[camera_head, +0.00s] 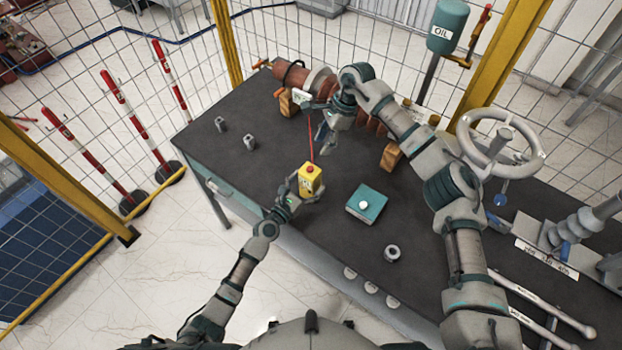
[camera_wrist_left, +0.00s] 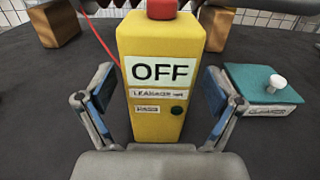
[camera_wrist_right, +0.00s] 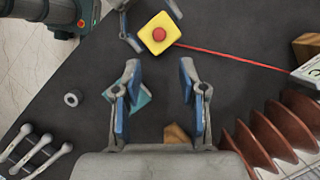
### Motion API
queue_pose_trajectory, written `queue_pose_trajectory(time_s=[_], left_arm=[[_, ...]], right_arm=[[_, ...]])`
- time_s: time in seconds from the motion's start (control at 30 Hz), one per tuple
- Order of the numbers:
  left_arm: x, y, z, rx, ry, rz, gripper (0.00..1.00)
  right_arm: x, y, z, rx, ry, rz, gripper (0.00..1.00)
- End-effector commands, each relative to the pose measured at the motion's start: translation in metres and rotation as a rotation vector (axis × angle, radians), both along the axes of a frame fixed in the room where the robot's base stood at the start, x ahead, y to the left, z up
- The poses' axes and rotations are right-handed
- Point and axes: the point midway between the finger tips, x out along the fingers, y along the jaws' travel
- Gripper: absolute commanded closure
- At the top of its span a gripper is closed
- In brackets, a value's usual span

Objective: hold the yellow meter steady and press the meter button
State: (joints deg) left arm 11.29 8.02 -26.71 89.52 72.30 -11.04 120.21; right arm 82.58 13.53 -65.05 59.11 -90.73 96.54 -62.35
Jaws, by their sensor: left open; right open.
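The yellow meter (camera_head: 310,182) stands upright on the dark table. Its front reads OFF in the left wrist view (camera_wrist_left: 150,105), with a small dark round button (camera_wrist_left: 177,110) below the sign. A red button (camera_wrist_right: 159,34) sits on its top. My left gripper (camera_head: 308,192) is open with one finger on each side of the meter; gaps show between the fingers and the meter in the left wrist view. My right gripper (camera_head: 325,142) is open and empty, above the table behind the meter. Its fingers (camera_wrist_right: 158,88) point toward the meter in the right wrist view.
A red cable (camera_wrist_right: 230,57) runs from the meter toward the ribbed brown bushing (camera_wrist_right: 285,125). A teal box (camera_head: 367,203) with a white knob stands right of the meter. Wooden blocks (camera_head: 391,155) and a metal ring (camera_head: 392,253) are also on the table.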

Motion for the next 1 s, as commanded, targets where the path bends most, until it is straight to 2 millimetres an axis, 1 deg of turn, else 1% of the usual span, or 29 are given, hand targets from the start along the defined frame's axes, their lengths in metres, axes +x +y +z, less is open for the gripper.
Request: queue_pose_trajectory(time_s=[0.03,0.17,0.43,0.47,0.5,0.57,0.6,0.67,0.7,0.77,0.87,0.9,0.93,1.0], left_arm=[[0.0045,-0.0025,0.0003,0.001,-0.001,0.000,0.08],[0.0102,-0.0073,0.0001,0.001,-0.001,0.001,0.08],[0.0112,-0.0090,-0.0004,0.001,0.000,0.001,0.08],[0.0113,-0.0091,-0.0004,0.002,0.000,0.001,0.11],[0.0114,-0.0092,-0.0004,0.002,0.000,0.001,0.21],[0.0114,-0.0090,-0.0004,0.001,0.000,0.001,0.36],[0.0113,-0.0089,-0.0004,0.001,0.000,0.001,0.46],[0.0113,-0.0087,-0.0004,0.001,0.000,0.001,0.61],[0.0112,-0.0087,-0.0004,0.001,0.000,0.001,0.71],[0.0112,-0.0087,-0.0004,0.001,0.000,0.001,0.86],[0.0112,-0.0087,-0.0004,0.001,0.000,0.001,0.87],[0.0112,-0.0086,-0.0004,0.001,0.000,0.001,0.87],[0.0112,-0.0086,-0.0004,0.002,0.000,0.001,0.87],[0.0111,-0.0085,-0.0004,0.002,0.000,0.001,0.87]], right_arm=[[-0.0001,0.0004,0.0001,0.000,0.000,0.000,0.58],[-0.0002,-0.0006,0.0001,0.000,-0.001,0.000,0.58],[-0.0002,-0.0017,0.0000,0.001,-0.001,0.000,0.58],[-0.0002,-0.0018,0.0000,0.001,-0.001,0.000,0.58],[-0.0001,-0.0019,0.0000,0.001,-0.001,0.000,0.58],[0.0000,-0.0019,0.0000,0.001,-0.001,0.000,0.58],[0.0000,-0.0017,0.0000,0.001,-0.001,0.000,0.58],[-0.0001,-0.0014,-0.0001,0.001,0.000,0.000,0.58],[-0.0001,-0.0014,0.0000,0.001,0.000,0.000,0.58],[-0.0001,-0.0014,0.0000,0.001,-0.001,0.000,0.58],[-0.0001,-0.0013,0.0001,0.001,-0.001,0.000,0.81],[-0.0001,-0.0013,0.0001,0.001,-0.001,0.000,0.91],[-0.0002,-0.0012,0.0001,0.001,-0.001,0.000,0.98],[-0.0002,-0.0012,0.0001,0.001,-0.001,0.000,1.00]])
